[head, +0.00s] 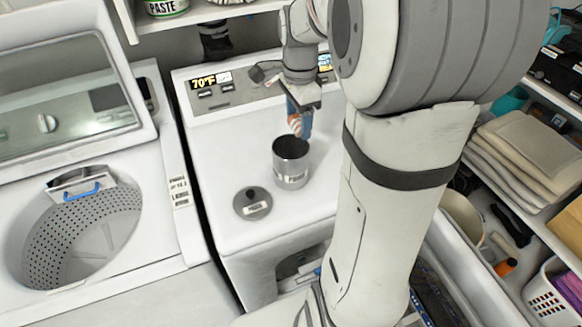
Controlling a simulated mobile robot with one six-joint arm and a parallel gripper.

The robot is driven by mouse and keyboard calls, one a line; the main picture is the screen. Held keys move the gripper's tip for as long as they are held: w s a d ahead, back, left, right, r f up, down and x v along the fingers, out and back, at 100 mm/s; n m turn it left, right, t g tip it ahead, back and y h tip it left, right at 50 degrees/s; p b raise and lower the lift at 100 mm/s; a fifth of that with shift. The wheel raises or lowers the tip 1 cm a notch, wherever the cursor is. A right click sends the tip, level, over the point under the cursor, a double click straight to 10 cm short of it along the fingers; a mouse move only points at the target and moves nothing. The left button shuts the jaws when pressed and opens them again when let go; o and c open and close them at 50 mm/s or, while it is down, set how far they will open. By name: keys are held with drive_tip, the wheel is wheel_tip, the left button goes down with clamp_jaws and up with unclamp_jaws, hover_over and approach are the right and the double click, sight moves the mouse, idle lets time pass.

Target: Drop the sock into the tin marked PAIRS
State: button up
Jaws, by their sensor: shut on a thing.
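An open silver tin (292,172) stands upright on the white machine top, its dark mouth facing up. A small label is on its front, too small to read. My gripper (302,108) points down above the tin and slightly towards its back. It is shut on a small sock (296,124) with red and pale markings, which hangs above the tin's mouth and apart from it. The fingertips are partly hidden by the sock.
A round grey lid (252,204) with a knob and a label lies left of the tin. An open top-loading washer (85,230) stands at left. Shelves with folded cloths (525,150) and a white basket (548,295) are at right. My arm hides part of the machine top.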

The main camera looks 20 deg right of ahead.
drive_tip(key=o, duration=1)
drive_tip(key=shift+o, duration=0.2)
drive_tip(key=shift+r, duration=0.1)
wheel_tip(320, 180, up, 8)
drive_tip(key=shift+f+b, duration=0.2)
drive_tip(key=shift+b, duration=0.2)
drive_tip(key=s+a+f+n+t, duration=0.1)
drive_tip(key=s+a+f+n, duration=0.2)
drive_tip(key=s+n, duration=0.4)
drive_tip(key=s+a+f+n+t, duration=0.2)
drive_tip(key=s+a+f+n, duration=0.2)
drive_tip(key=n, duration=0.7)
drive_tip(key=s+a, duration=0.2)
drive_tip(key=s, duration=0.2)
drive_tip(key=shift+s+a+f, duration=0.2)
drive_tip(key=shift+f, duration=0.1)
